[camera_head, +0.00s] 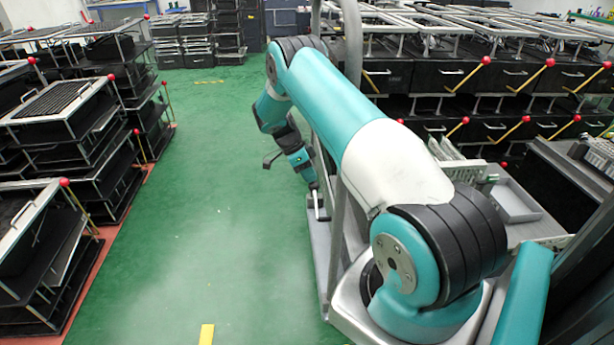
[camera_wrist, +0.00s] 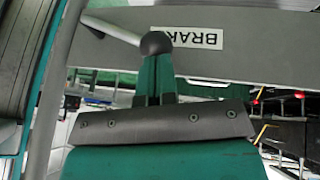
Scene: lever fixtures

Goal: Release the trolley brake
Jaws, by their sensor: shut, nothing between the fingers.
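The brake lever is a pale rod (camera_wrist: 112,29) with a dark round knob (camera_wrist: 156,43) at its end, in the wrist view. It lies in front of a grey plate (camera_wrist: 240,60) with a white label (camera_wrist: 200,38) that reads "BRAK", upside down and partly covered by the knob. My gripper (camera_wrist: 157,62) is shut and empty, with its teal fingertips right at the knob. I cannot tell whether they touch it. In the head view my gripper (camera_head: 313,186) is low beside the grey trolley frame (camera_head: 322,250), just above the pale lever rod (camera_head: 318,205).
Black racks with red-knobbed levers (camera_head: 65,183) stand along the left. More drawer units with yellow levers (camera_head: 470,75) fill the right back. The green floor (camera_head: 200,200) between them is clear. A grey upright tube (camera_head: 352,50) stands close to my arm.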

